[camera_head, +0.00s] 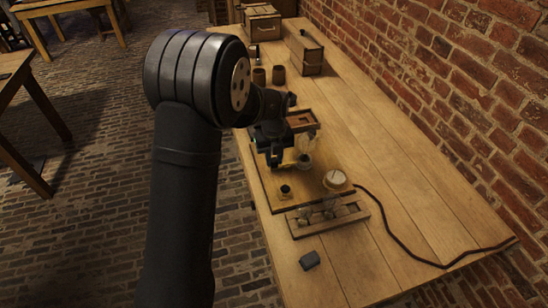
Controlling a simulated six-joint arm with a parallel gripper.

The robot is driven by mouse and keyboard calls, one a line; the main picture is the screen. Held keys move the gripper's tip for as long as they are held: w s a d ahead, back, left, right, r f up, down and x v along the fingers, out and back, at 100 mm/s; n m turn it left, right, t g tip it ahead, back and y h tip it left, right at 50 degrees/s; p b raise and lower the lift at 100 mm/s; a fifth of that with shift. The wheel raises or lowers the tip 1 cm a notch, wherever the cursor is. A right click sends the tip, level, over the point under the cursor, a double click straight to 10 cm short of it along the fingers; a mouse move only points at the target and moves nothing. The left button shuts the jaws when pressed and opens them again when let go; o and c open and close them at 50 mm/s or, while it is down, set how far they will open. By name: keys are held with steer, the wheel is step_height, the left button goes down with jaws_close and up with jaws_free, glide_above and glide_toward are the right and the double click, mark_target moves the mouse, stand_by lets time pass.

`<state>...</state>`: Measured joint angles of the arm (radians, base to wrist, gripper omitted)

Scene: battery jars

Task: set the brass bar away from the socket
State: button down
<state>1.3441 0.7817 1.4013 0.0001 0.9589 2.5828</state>
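My gripper (273,158) hangs over the yellowish board (268,195) on the workbench, pointing down. It is small and dark here, and I cannot tell whether it is open or shut or holds anything. I cannot pick out the brass bar; it may be hidden by my gripper or too small to see. I cannot identify the socket for certain. A small dark round piece (285,191) stands on the board in front of my gripper. A glass jar (304,160) with a dark base stands just to the right of my gripper.
A round pale-topped dish (335,180) is at the board's right. A wooden rack (327,215), a dark block (310,260) and a dark cable (395,238) lie nearer. The bench's right side is mostly clear.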

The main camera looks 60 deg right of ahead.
steer(key=shift+w+a, duration=0.9)
steer(key=shift+w, duration=0.05)
steer(key=c, duration=1.3)
jaws_free()
steer(key=shift+o, duration=0.3)
steer(key=shift+r, duration=0.1)
steer(key=shift+r, duration=0.3)
step_height(320, 180, up, 17)
steer(key=shift+f, duration=0.15)
